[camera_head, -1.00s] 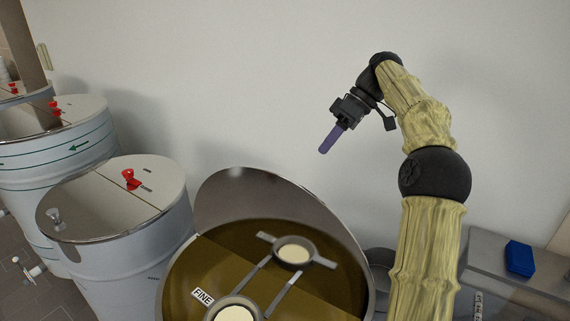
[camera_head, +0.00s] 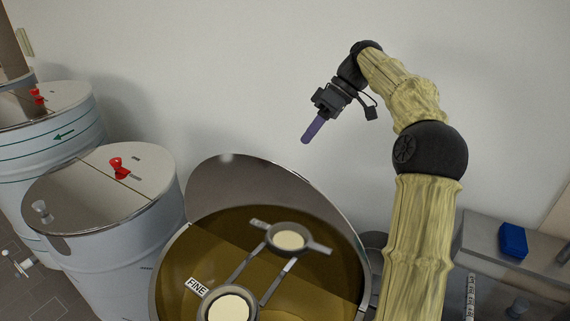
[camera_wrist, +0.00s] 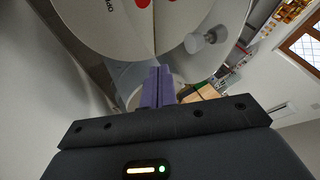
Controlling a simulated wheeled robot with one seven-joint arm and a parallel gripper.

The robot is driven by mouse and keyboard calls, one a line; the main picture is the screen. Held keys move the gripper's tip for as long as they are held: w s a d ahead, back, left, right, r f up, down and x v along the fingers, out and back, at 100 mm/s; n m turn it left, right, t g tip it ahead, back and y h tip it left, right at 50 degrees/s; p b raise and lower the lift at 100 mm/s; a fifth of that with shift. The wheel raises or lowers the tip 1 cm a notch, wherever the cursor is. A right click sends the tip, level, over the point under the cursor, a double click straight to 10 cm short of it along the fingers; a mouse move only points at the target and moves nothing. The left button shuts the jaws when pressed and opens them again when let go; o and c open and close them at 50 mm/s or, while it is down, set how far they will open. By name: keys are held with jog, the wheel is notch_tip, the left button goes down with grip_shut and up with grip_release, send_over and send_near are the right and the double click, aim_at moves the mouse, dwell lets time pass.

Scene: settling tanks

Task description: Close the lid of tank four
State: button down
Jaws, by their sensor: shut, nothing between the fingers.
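An open tank (camera_head: 165,285) with a round rim stands at the front centre in the head view. Its raised half lid (camera_head: 262,180) tilts up at the back, against the wall side. Inside are brown liquid, a label reading FINE, and two pale discs in grey holders. I cannot read which number this tank has. My gripper (camera_head: 312,130), with purple fingers, is shut and empty in the air above and behind the raised lid, apart from it. In the wrist view the purple fingers (camera_wrist: 158,88) are together, in front of a pale lid with a grey knob (camera_wrist: 206,40).
Closed tanks with red knobs, one near (camera_head: 105,190) and one farther (camera_head: 55,135), stand at the left. A grey bench (camera_head: 485,240) with a blue box (camera_head: 513,240) is at the right. The white wall rises close behind the lid.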

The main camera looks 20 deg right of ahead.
jog(key=s+a+f+p, duration=0.3)
jog(key=a+f, duration=0.2)
jog(key=a, duration=0.2)
jog(key=shift+s, duration=0.3)
jog(key=shift+s+a, duration=0.1)
jog(key=shift+a, duration=0.05)
dwell(0.6)
